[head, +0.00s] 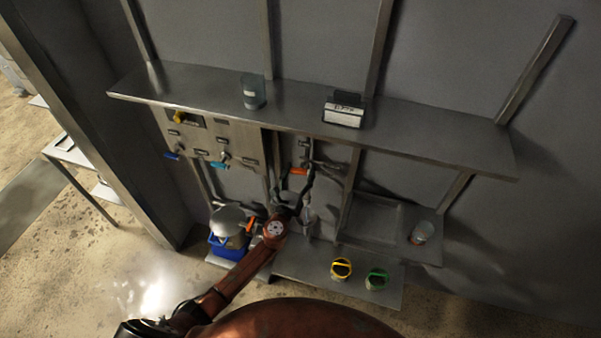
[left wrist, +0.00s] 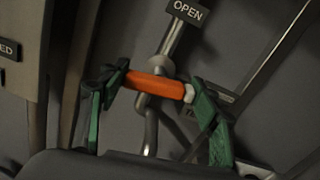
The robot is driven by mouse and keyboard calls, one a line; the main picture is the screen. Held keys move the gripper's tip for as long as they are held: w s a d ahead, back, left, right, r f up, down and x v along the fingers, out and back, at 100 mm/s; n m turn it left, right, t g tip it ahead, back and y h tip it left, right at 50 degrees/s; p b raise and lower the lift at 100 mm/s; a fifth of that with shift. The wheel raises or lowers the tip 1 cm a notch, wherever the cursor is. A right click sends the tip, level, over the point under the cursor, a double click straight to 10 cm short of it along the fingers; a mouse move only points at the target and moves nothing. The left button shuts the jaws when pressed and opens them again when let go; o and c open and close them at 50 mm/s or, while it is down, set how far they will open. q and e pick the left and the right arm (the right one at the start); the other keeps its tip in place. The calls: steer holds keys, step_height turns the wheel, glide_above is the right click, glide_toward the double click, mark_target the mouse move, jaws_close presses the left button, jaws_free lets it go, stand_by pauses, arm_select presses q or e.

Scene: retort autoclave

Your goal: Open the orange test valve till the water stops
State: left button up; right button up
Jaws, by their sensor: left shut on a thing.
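The orange test valve handle (head: 298,171) is on a pipe under the shelf, right of the valve panel. In the left wrist view the orange handle (left wrist: 155,86) lies nearly level across a grey pipe, below a sign reading OPEN (left wrist: 187,12). My left gripper (head: 297,186) reaches up to it, and its two green-padded fingers (left wrist: 155,95) are shut on the handle, one at each end. A second label under the handle is partly hidden by a finger. Whether water is running cannot be told. My right gripper is not in view.
The valve panel (head: 230,140) has blue, cyan and yellow handles. A steel shelf (head: 300,112) above holds a glass beaker (head: 253,92) and a small display box (head: 344,110). Below are a blue container (head: 227,248), yellow-rimmed (head: 341,268) and green-rimmed (head: 377,278) cups, and a jar (head: 422,232).

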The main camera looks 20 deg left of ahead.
arm_select(q)
steer(key=n+b, duration=0.1)
steer(key=n, duration=0.3)
steer(key=shift+f+n+b, duration=0.2)
steer(key=shift+n+b, duration=0.1)
steer(key=shift+b, duration=0.1)
steer(key=n+b, duration=0.1)
steer(key=n, duration=0.3)
steer(key=shift+n, duration=0.3)
steer(key=n+b, duration=0.1)
steer(key=n, duration=0.3)
steer(key=shift+n, duration=1.4)
steer(key=o, duration=1.2)
steer(key=shift+c, duration=0.2)
steer(key=shift+r, duration=0.1)
